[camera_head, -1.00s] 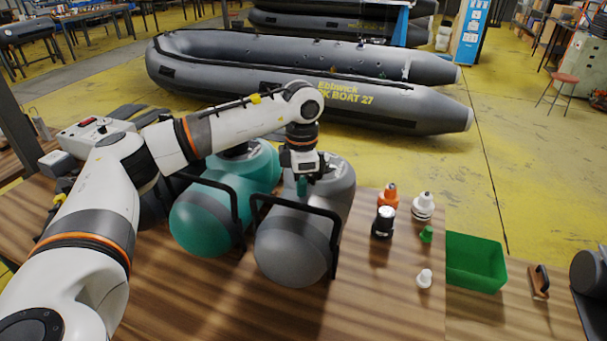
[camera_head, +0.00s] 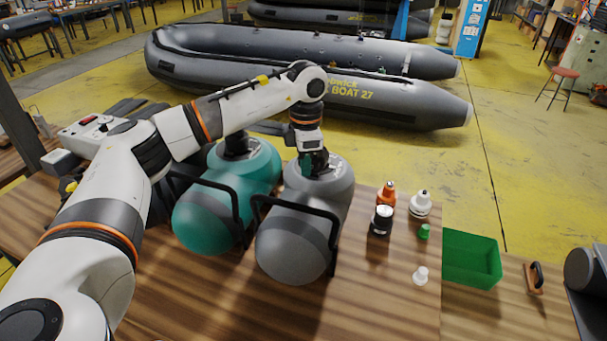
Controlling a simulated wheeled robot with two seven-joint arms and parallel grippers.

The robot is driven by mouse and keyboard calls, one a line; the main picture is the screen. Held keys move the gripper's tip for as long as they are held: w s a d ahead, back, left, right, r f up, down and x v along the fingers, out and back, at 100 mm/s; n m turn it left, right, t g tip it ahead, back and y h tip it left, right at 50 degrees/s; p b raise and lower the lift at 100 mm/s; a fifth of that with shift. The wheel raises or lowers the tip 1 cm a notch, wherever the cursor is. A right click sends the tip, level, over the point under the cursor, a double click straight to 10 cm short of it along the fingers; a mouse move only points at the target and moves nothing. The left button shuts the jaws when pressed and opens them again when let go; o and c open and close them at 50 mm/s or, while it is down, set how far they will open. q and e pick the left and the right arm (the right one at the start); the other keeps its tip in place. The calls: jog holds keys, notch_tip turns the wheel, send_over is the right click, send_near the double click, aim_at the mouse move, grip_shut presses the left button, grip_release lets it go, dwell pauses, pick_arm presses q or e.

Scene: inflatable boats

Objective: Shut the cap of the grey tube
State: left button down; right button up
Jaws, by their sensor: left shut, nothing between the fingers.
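The grey tube (camera_head: 292,240) is a short fat cylinder lying on the wooden table, pointing away from me, under a black bar frame. My left gripper (camera_head: 307,170) points down at the top of its far part. The gripper is shut and holds nothing. A small green piece shows beside the fingers. The cap is mostly hidden behind the gripper, so I cannot tell whether it is open or shut. The teal tube (camera_head: 205,218) lies to the left of the grey one. My right gripper is not in view.
Right of the tubes stand an orange bottle (camera_head: 387,193), a black-and-white bottle (camera_head: 381,220), a white bottle (camera_head: 420,204), a green cap (camera_head: 424,232) and a small white piece (camera_head: 421,275). A green bin (camera_head: 472,260) and a brown-handled tool (camera_head: 534,278) are farther right.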

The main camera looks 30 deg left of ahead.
pick_arm(q)
jog(key=shift+w, duration=0.3)
jog(key=shift+w+a+r+p, duration=0.2)
jog(key=shift+w+r+p, duration=0.25)
jog(key=shift+w, duration=0.1)
jog(key=shift+w+a+f, duration=0.1)
jog(key=shift+w, duration=0.45)
jog(key=shift+w+a+r+p, duration=0.15)
jog(key=shift+w+r+p, duration=0.25)
jog(key=shift+w+p, duration=0.15)
jog(key=shift+w+a+p, duration=0.2)
jog(key=shift+w+p, duration=0.05)
jog(key=shift+w, duration=0.55)
jog(key=shift+w+a+p, duration=0.2)
jog(key=shift+w, duration=0.6)
jog(key=shift+w+a+f, duration=0.2)
jog(key=shift+w+f, duration=0.05)
jog(key=shift+w, duration=0.5)
jog(key=shift+w+a, duration=0.1)
jog(key=shift+w, duration=0.1)
